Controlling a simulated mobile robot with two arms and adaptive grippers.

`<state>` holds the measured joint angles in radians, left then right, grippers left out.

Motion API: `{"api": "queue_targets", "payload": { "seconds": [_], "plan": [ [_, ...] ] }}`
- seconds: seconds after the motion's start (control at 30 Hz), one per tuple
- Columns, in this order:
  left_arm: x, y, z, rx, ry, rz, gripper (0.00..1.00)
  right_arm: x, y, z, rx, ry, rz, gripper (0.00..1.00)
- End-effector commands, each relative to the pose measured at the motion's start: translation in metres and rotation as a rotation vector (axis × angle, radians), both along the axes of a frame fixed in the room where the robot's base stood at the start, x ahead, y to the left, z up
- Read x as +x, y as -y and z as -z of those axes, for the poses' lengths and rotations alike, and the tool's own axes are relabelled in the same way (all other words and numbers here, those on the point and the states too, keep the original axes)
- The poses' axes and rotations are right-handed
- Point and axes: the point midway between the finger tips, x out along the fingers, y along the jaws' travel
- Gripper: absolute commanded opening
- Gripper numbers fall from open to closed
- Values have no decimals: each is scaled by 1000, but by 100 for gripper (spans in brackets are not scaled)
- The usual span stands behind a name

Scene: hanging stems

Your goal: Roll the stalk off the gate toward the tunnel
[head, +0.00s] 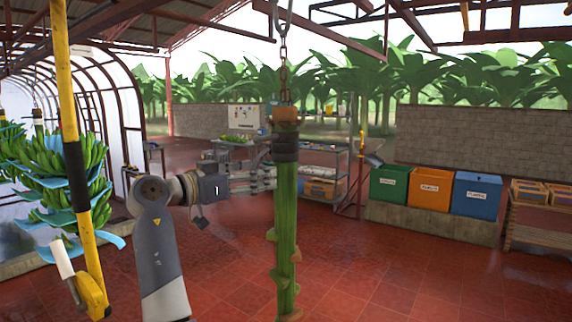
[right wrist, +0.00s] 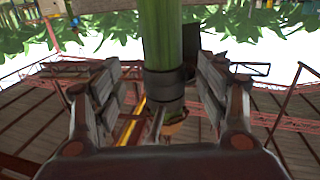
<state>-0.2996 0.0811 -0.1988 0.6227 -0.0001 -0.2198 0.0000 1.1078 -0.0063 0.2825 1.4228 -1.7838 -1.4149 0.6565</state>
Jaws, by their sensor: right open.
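The green stalk (head: 286,215) hangs upright from a rusty chain (head: 283,75), with a dark band (head: 285,147) near its top and cut stubs lower down. The arched tunnel (head: 110,100) is at the left. I cannot make out the gate. My left gripper is not in view.
Green (head: 389,185), orange (head: 430,188) and blue (head: 477,194) bins stand on a ledge at right. A shelf (head: 325,170) is behind the stalk. Red floor (head: 380,280) is clear at right.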

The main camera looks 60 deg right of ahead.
Motion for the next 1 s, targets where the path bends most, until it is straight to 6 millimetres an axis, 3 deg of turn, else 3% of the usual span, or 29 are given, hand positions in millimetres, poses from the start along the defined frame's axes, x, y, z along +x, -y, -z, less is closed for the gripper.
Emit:
{"api": "queue_targets", "payload": {
  "seconds": [0.5, 0.7, 0.97, 1.0],
  "plan": [
    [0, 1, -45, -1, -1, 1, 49, -16, 86, -3, -2, -7, -2, 67],
    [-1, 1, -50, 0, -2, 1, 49, -18, 99, 0, -2, -5, -5, 67],
    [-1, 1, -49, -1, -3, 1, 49, -18, 101, 1, -2, -5, -5, 67],
    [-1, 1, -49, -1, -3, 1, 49, -18, 101, 1, -2, -5, -5, 63]
  ]
}}
